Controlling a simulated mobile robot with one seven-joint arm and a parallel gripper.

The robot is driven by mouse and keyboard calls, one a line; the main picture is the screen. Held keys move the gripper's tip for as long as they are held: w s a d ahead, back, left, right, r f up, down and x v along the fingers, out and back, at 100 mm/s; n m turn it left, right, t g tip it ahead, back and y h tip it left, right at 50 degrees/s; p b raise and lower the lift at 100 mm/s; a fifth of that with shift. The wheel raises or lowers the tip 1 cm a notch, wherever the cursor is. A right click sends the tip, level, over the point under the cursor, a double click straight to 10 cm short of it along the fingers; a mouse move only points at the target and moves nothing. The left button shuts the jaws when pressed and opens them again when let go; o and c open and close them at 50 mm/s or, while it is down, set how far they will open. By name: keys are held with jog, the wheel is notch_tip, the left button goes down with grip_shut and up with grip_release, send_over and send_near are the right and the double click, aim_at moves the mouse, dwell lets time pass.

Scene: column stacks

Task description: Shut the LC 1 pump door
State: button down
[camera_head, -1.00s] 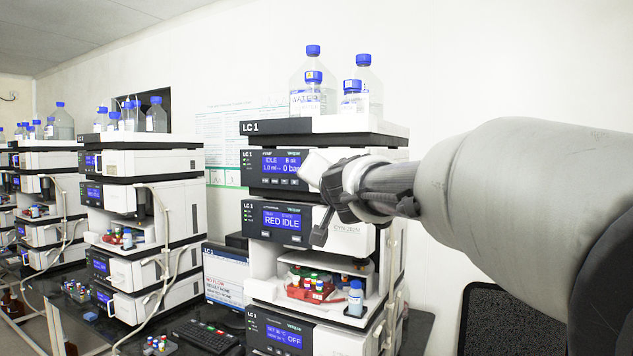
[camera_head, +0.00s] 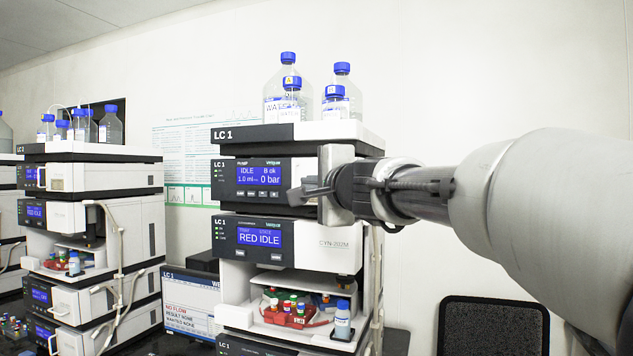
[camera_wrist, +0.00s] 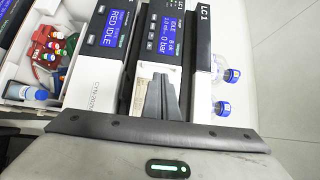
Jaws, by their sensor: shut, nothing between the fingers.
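The LC 1 pump (camera_head: 262,165) is the upper unit of the nearest stack, its display reading IDLE and 0 bar. In the wrist view the shut fingers (camera_wrist: 160,83) lie over the pump front below the display (camera_wrist: 161,35); contact with the door is unclear.
Several blue-capped bottles (camera_head: 287,95) stand on top of the stack. Below the pump is the RED IDLE unit (camera_head: 262,236), then an open sampler bay with a red vial rack (camera_head: 285,312). Another stack (camera_head: 95,215) stands at left. A dark chair (camera_head: 493,325) is at lower right.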

jog(key=p, duration=0.1)
send_near(297, 182)
jog(key=w+a, duration=0.2)
jog(key=shift+a+r, duration=0.1)
jog(key=shift+a, duration=0.2)
jog(key=shift+w+a, duration=0.1)
jog(key=shift+w, duration=0.1)
jog(key=shift+x, duration=1.05)
jog(key=shift+r, duration=0.1)
jog(key=shift+d, duration=0.25)
